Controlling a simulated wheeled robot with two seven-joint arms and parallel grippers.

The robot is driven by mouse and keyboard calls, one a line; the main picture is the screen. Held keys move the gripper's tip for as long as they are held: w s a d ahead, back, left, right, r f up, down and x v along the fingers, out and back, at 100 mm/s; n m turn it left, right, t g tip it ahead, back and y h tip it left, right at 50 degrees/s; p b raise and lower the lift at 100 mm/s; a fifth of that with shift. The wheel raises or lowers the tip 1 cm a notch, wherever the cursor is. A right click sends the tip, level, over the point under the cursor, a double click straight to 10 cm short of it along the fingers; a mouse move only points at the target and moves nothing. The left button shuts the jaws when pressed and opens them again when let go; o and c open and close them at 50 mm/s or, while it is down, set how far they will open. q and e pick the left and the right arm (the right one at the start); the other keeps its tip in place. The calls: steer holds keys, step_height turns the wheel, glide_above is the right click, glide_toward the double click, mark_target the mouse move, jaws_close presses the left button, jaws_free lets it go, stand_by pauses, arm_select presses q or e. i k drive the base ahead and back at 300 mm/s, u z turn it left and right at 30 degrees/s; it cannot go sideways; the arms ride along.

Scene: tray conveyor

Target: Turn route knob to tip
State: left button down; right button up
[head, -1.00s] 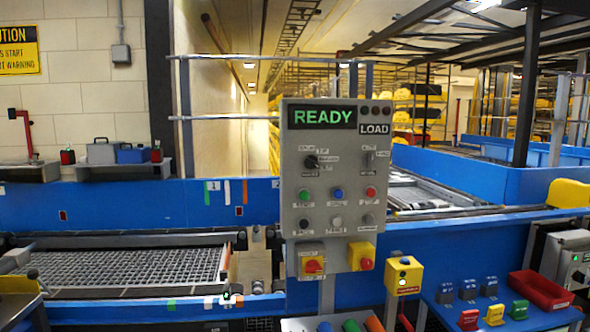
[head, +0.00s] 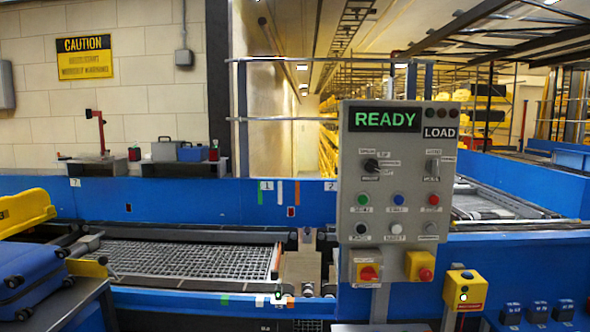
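The route knob (head: 372,166) is a black rotary knob at the upper left of the grey control panel (head: 397,221). Small labels surround it, one above it reading like "TIP". Its pointer looks turned to the right, but the exact setting is too small to tell. A green "READY" display (head: 385,119) is lit above it, with a "LOAD" sign at its right. Neither of my grippers shows in the head view.
A blue suitcase (head: 38,279) lies at the lower left beside a yellow guard (head: 26,213). A mesh conveyor bed (head: 185,259) runs left of the panel. Red and yellow switches sit below the panel, and a yellow button box (head: 463,290) stands at its lower right.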

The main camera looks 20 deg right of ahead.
mark_target(371, 165)
steer(key=u, duration=0.1)
steer(key=i, duration=1.45)
steer(key=z, duration=1.3)
